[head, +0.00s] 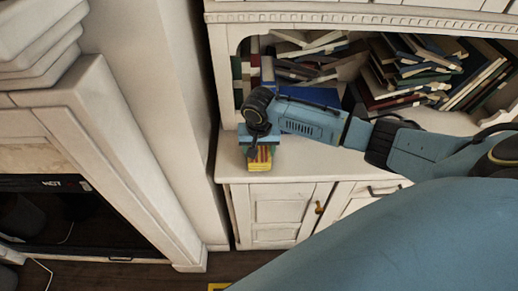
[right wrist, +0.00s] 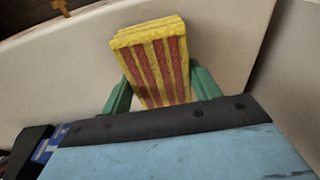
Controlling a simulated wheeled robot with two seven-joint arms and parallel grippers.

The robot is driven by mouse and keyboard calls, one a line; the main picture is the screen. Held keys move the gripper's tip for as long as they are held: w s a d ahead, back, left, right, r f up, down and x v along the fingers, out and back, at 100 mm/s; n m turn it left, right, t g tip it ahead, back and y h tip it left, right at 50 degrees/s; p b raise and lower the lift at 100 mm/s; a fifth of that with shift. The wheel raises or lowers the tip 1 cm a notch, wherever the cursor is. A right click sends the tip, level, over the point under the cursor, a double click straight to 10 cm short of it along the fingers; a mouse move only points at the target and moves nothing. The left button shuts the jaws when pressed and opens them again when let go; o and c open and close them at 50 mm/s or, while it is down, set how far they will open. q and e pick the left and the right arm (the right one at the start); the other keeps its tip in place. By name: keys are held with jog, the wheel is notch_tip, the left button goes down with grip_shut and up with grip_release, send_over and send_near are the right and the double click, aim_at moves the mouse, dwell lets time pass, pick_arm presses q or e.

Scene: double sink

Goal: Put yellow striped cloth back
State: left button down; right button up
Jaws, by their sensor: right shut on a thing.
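The yellow striped cloth (right wrist: 152,62), a thick folded block with red stripes, is between the green fingers of my right gripper (right wrist: 160,88) in the right wrist view. The gripper is shut on it. In the head view my right gripper (head: 262,142) points down at the left end of the white cabinet top, with the cloth (head: 259,160) showing below it near the front edge. I cannot tell whether the cloth touches the surface. My left gripper is not in view.
The white cabinet (head: 290,208) has a bare top to the right of the cloth. Piles of books (head: 420,68) fill the shelf behind, close to my right arm. A white wall stands just left, with a fireplace surround (head: 130,170) beyond it.

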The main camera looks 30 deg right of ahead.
jog(key=shift+f, duration=0.1)
jog(key=o, duration=0.9)
jog(key=r, duration=0.4)
jog(key=s+r+p, duration=0.1)
jog(key=r, duration=0.3)
jog(key=r+p, duration=0.1)
jog(key=r, duration=0.3)
jog(key=shift+s+a+r, duration=0.1)
jog(key=shift+s+a, duration=0.05)
jog(key=shift+a, duration=0.2)
